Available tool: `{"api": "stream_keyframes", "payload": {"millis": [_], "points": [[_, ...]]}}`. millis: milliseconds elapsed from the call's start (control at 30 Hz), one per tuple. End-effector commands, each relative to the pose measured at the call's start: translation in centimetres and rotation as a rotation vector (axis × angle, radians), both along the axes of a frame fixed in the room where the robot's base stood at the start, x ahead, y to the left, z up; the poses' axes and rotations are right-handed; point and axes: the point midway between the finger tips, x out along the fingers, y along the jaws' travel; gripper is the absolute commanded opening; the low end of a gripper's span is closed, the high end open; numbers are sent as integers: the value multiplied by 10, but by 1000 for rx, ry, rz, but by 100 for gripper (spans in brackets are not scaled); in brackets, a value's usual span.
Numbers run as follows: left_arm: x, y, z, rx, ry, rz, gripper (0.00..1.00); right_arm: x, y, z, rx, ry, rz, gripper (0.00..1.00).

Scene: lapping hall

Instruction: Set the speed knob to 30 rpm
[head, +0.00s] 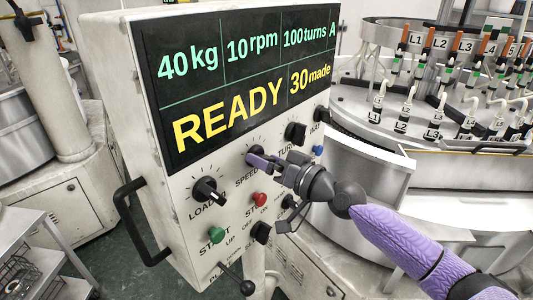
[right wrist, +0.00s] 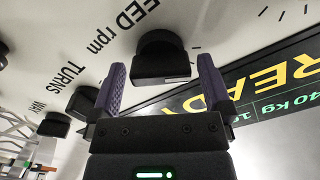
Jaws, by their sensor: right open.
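The speed knob (head: 253,153) is a black knob on the sloping front of the control box, above the printed word SPEED. My right gripper (head: 260,161) is at it in the head view and covers part of it. In the right wrist view the knob (right wrist: 160,56) shows between the two purple fingers of the open gripper (right wrist: 162,72), with a gap on each side. The knob's pointer cannot be made out. The display (head: 240,80) reads 40 kg, 10 rpm, 100 turns A, READY and 30 made. My left gripper is not in view.
A black handle (head: 135,220) sticks out at left. A round machine (head: 450,130) stands at right.

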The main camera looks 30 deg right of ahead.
Motion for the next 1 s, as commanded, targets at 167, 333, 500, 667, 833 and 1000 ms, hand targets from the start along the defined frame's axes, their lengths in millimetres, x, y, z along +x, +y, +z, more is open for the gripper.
{"api": "stream_keyframes", "payload": {"millis": [167, 333, 500, 667, 833, 1000], "points": [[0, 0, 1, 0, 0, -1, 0, 5, 3, 0, 0, 1, 2, 100], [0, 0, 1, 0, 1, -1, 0, 5, 3, -1, 0, 1, 2, 100], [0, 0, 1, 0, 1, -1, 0, 5, 2, 0, -1, 2, 1, 64], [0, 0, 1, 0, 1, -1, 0, 5, 2, 0, -1, 2, 1, 30], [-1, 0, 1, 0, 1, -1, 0, 5, 2, -1, 2, 3, 1, 18], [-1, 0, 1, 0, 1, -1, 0, 5, 2, -1, 35, 17, 1, 18]]}}
